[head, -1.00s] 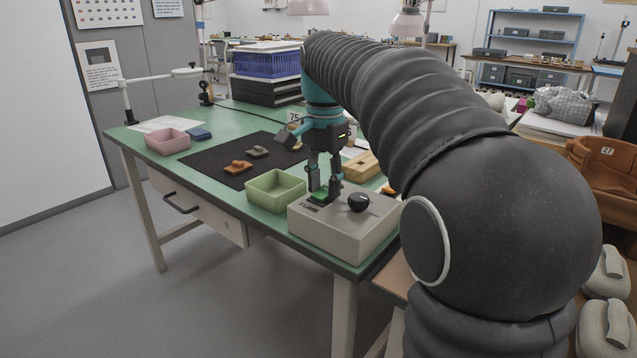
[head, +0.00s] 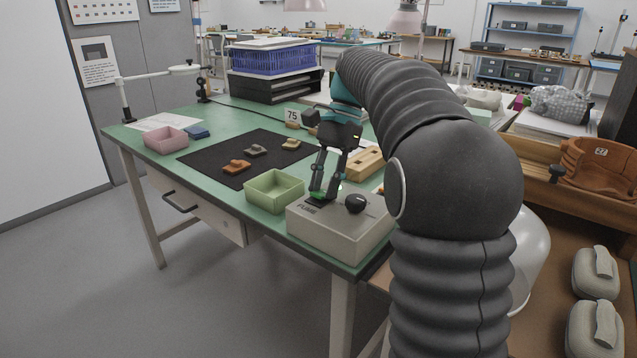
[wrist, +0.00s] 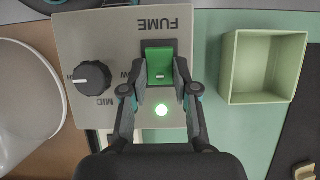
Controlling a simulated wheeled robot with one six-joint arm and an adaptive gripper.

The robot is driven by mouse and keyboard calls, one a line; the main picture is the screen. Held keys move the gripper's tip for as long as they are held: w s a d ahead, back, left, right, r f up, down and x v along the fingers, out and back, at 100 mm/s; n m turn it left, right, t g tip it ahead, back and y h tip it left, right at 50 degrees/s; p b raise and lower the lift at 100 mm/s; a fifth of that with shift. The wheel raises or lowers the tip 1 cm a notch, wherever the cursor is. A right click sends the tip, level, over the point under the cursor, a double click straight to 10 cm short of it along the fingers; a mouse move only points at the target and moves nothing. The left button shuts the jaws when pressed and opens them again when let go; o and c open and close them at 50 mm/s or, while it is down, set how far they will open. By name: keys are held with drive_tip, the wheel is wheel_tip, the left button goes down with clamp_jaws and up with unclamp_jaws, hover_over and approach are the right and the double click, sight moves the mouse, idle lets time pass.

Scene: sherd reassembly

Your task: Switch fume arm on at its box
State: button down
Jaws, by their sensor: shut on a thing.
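The fume box (head: 345,235) is a beige-grey control box at the near right corner of the green table, marked FUME.
A green tray (head: 273,203) stands just left of the box. A pink tray (head: 166,146) is farther left. Several sherds, one orange (head: 236,166), lie on the black mat (head: 215,157). A wooden block (head: 366,165) lies behind the box.

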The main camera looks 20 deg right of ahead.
drive_tip(key=shift+s, duration=0.1)
drive_tip(key=c, duration=0.9)
unclamp_jaws()
drive_tip(key=shift+d, duration=0.1)
drive_tip(key=s+a+n+b, duration=0.1)
drive_tip(key=s+a, duration=0.1)
drive_tip(key=s+a+n+t+b, duration=0.1)
drive_tip(key=s+a+n+b, duration=0.1)
drive_tip(key=s+a+n+t+y+b, duration=0.1)
drive_tip(key=s+a+n, duration=0.1)
drive_tip(key=shift+s+r, duration=0.25)
drive_tip(key=shift+r, duration=0.05)
drive_tip(key=s+d+f+n+t+h+p, duration=0.1)
drive_tip(key=s+f+n+t, duration=0.1)
drive_tip(key=s+f, duration=0.2)
drive_tip(key=s+d+f+n+t+h+p, duration=0.1)
drive_tip(key=s+f+n+t+h, duration=0.1)
drive_tip(key=s+f, duration=0.2)
drive_tip(key=s+d+f+n+t+h+p, duration=0.1)
drive_tip(key=s+d+f+t+h+p, duration=0.1)
drive_tip(key=s, duration=0.7)
drive_tip(key=shift+f+n+t, duration=0.3)
drive_tip(key=shift+f+n, duration=0.1)
drive_tip(key=shift+f, duration=0.5)
